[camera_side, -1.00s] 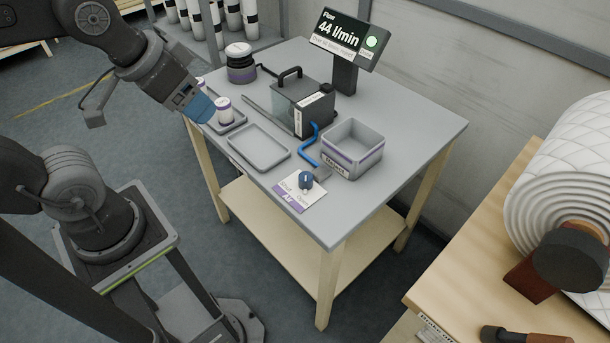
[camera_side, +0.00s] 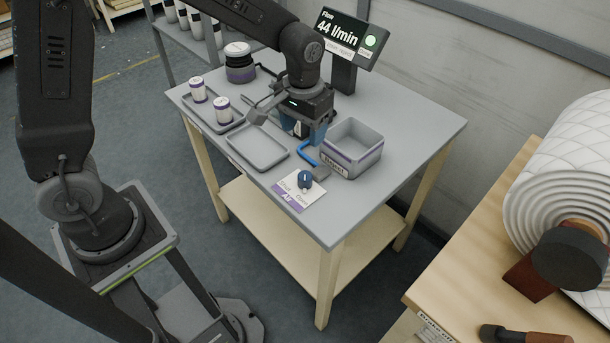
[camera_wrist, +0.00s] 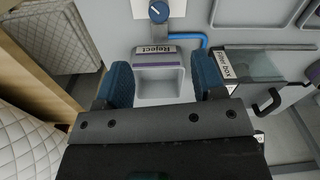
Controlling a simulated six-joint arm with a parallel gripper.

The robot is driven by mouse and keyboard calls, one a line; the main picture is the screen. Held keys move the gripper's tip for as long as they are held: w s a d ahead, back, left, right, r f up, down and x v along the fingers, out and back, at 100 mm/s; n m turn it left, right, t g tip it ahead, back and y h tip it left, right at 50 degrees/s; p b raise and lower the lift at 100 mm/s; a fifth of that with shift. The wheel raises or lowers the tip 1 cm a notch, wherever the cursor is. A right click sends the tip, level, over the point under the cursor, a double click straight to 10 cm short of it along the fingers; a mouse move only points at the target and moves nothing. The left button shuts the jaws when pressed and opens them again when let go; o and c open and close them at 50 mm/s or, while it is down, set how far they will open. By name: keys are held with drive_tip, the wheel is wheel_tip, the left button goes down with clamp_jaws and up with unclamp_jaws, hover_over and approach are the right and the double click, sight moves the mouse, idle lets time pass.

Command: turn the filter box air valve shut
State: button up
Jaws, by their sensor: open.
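The air valve is a round blue knob (camera_side: 305,179) on a white plate marked "Air" (camera_side: 297,196), near the table's front corner. It also shows at the top of the wrist view (camera_wrist: 158,11). My gripper (camera_side: 303,134) is over the table, beside the reject bin and above the filter box area, apart from the knob. In the wrist view its two blue fingers (camera_wrist: 165,86) are spread with nothing held between them. The filter box (camera_wrist: 248,67) shows right of the fingers; in the side view my gripper mostly hides it. A blue hose (camera_side: 307,155) runs between box and valve.
The grey reject bin (camera_side: 350,160) stands right of my gripper. An empty tray (camera_side: 259,160) and a tray with two white canisters (camera_side: 221,109) lie to the left. The flow display (camera_side: 345,37) reads 44 l/min at the back. A dark round stack (camera_side: 239,65) stands at back left.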

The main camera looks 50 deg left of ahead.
sight(305, 175)
drive_tip(key=f, duration=1.5)
drive_tip(key=shift+w, duration=0.25)
drive_tip(key=shift+c, duration=0.4)
drive_tip(key=c, duration=0.8)
drive_tip(key=shift+c, duration=0.2)
